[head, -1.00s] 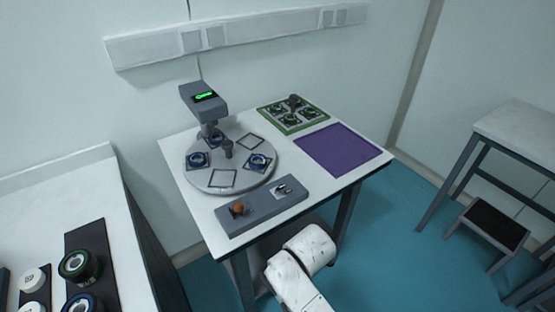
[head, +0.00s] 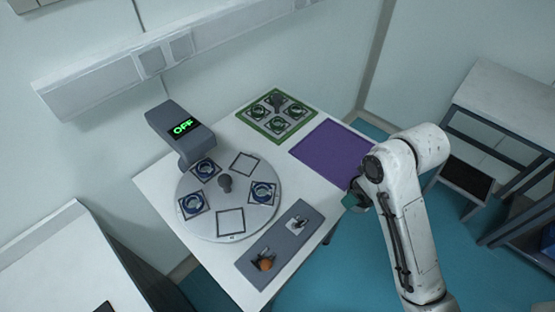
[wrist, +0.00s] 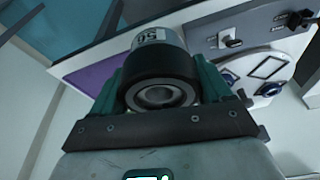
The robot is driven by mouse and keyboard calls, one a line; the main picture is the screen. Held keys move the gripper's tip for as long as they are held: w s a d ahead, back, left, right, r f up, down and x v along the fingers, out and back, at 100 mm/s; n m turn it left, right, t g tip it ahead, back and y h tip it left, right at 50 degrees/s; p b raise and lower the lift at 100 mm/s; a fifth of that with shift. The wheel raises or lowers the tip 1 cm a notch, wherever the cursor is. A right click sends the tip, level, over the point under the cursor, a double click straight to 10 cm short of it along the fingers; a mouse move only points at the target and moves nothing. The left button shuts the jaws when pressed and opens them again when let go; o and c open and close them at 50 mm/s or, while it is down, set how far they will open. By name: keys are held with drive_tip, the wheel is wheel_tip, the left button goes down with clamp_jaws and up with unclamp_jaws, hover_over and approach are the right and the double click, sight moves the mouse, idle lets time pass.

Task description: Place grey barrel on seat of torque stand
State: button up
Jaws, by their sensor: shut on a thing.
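In the wrist view, my gripper (wrist: 160,82) is shut on a barrel (wrist: 160,62) between its teal fingers. The barrel has a pale grey labelled body and a wide black end ring facing the camera. In the head view my gripper (head: 354,196) is beside the table's right edge, and the barrel is largely hidden there. A grey plate (head: 262,242) with an orange knob (head: 265,264) and a small metal fitting (head: 297,224) lies at the table's front. A display head (head: 181,128) reading OFF stands by a round disc (head: 205,222). Which of these is the torque stand is unclear.
The disc carries square frames, several with blue-ringed parts, and a central grey knob (head: 226,184). A green tray (head: 268,129) with ringed parts sits at the back. A purple mat (head: 327,151) is bare. Another bench (head: 50,262) stands at left.

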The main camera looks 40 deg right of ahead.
drive_tip(key=shift+w+f, duration=0.3)
drive_tip(key=shift+w, duration=0.25)
drive_tip(key=shift+w+d+f, duration=0.15)
drive_tip(key=shift+w+d, duration=0.05)
drive_tip(key=shift+w, duration=0.3)
drive_tip(key=w+f+b, duration=0.2)
drive_tip(key=w, duration=0.1)
drive_tip(key=w+d+f+b, duration=0.1)
drive_tip(key=w+f, duration=0.2)
drive_tip(key=w, duration=0.1)
drive_tip(key=w+f+b, duration=0.2)
drive_tip(key=w+f, duration=0.1)
drive_tip(key=w, duration=0.1)
drive_tip(key=shift+d+b, duration=0.3)
drive_tip(key=shift+d, duration=0.1)
drive_tip(key=shift+w+f, duration=0.35)
drive_tip(key=shift+f, duration=0.1)
drive_tip(key=shift+d+f+p, duration=0.1)
drive_tip(key=shift+f+p, duration=0.25)
drive_tip(key=shift+f, duration=1.25)
drive_tip(key=o, duration=1.1)
drive_tip(key=shift+f, duration=0.1)
